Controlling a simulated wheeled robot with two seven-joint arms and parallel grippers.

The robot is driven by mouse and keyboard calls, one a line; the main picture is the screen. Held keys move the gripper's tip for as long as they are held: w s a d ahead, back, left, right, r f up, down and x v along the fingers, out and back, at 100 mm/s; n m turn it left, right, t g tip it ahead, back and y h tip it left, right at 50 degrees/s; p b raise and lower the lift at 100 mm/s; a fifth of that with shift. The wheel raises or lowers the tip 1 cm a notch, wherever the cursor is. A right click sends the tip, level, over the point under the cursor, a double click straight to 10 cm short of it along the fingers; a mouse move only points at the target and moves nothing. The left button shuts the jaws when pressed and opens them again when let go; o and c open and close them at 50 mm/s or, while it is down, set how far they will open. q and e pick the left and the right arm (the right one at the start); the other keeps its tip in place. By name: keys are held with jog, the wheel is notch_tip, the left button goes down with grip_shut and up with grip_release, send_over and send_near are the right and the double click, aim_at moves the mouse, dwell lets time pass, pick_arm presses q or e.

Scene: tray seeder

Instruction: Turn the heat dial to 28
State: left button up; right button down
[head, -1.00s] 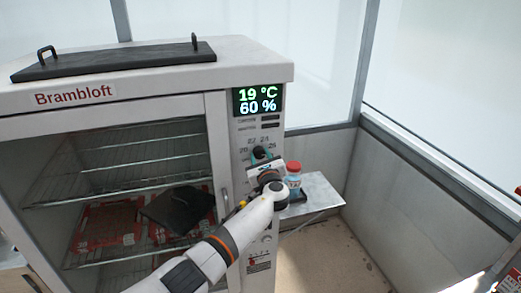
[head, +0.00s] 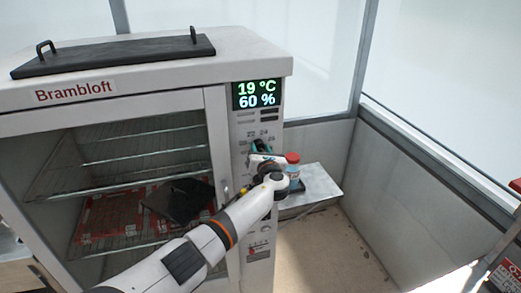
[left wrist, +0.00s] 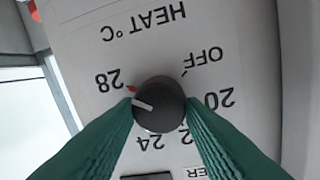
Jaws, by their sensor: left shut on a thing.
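The heat dial is a dark round knob (left wrist: 160,104) with a white pointer line, on a white panel. In the left wrist view the panel is upside down, with HEAT °C, OFF, 20, 24 and 28 readable. The pointer points left toward the 28 (left wrist: 110,82), just below a small red mark (left wrist: 132,88). My left gripper (left wrist: 161,108) is shut on the knob, a green finger at either side. In the head view the left gripper (head: 262,150) is at the dial and hides most of it. My right gripper is not in view.
The white cabinet's display (head: 257,95) reads 19 °C and 60 %. A red-capped bottle (head: 292,157) stands on a side shelf (head: 322,184) close behind my wrist. Wire racks (head: 120,160) and red packets (head: 108,215) are inside the cabinet. A black lid (head: 115,57) lies on top.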

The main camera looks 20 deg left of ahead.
pick_arm(q)
jog(key=shift+r, duration=0.1)
jog(key=o, duration=1)
jog(key=b+v, duration=0.2)
jog(key=v, duration=1)
jog(key=shift+a, duration=0.1)
